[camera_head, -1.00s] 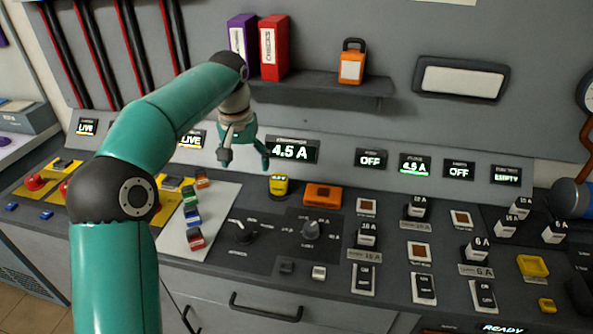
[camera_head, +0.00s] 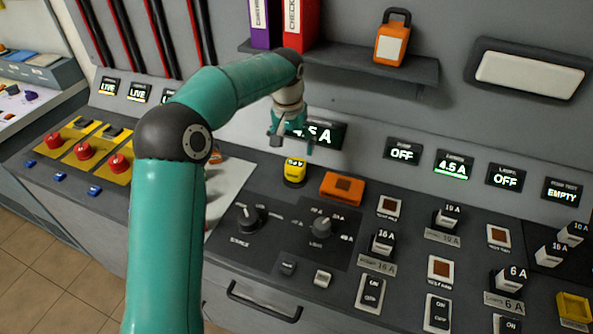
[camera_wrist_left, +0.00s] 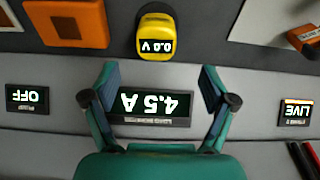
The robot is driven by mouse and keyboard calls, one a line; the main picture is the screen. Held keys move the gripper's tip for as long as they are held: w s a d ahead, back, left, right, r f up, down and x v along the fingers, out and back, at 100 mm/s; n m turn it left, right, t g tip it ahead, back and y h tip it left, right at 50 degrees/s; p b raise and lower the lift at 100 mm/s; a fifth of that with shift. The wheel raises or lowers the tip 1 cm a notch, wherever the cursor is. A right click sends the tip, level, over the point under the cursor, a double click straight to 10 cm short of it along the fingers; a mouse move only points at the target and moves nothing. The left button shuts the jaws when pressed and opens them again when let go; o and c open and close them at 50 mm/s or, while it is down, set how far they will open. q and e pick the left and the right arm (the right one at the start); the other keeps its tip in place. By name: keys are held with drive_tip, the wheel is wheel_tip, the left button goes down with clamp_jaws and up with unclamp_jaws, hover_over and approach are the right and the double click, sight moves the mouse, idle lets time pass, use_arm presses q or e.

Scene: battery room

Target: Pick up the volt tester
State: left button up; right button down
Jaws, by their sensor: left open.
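The volt tester is a small yellow device (camera_head: 295,170) with a black face, standing on the dark console below the 4.5 A display. In the left wrist view the yellow tester (camera_wrist_left: 155,30) shows a reading of 0.0 V at the top centre. My left gripper (camera_head: 290,146) is open and empty, above the tester in the head view and in front of the 4.5 A display. In the left wrist view its two fingers (camera_wrist_left: 160,75) are spread, with the tester beyond and between their tips, apart from them. My right gripper is not in view.
An orange block (camera_head: 342,188) stands just right of the tester. Rotary knobs (camera_head: 248,216) and several breaker switches (camera_head: 370,291) cover the console. Red buttons (camera_head: 84,151) sit at the left. A shelf (camera_head: 350,66) with binders and an orange case (camera_head: 392,40) hangs above.

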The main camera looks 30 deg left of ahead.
use_arm(q)
wheel_tip(320, 180, down, 2)
drive_tip(key=shift+w+f, duration=0.1)
drive_tip(key=shift+f, duration=0.15)
drive_tip(key=shift+w+d+f+p, duration=0.1)
drive_tip(key=shift+w+f+p, duration=0.1)
drive_tip(key=shift+f, duration=0.7)
drive_tip(key=shift+w+a+f+p, duration=0.1)
drive_tip(key=shift+w+f+p, duration=0.1)
drive_tip(key=shift+f, duration=0.65)
drive_tip(key=shift+w+d+f+p, duration=0.1)
drive_tip(key=shift+f+p, duration=0.1)
drive_tip(key=shift+f, duration=0.7)
drive_tip(key=shift+r, duration=0.1)
drive_tip(key=c, duration=1.4)
drive_tip(key=shift+r, duration=0.7)
wheel_tip(320, 180, up, 10)
wheel_tip(320, 180, up, 9)
drive_tip(key=p, duration=0.2)
hover_over(296, 163)
drive_tip(key=shift+f, duration=0.2)
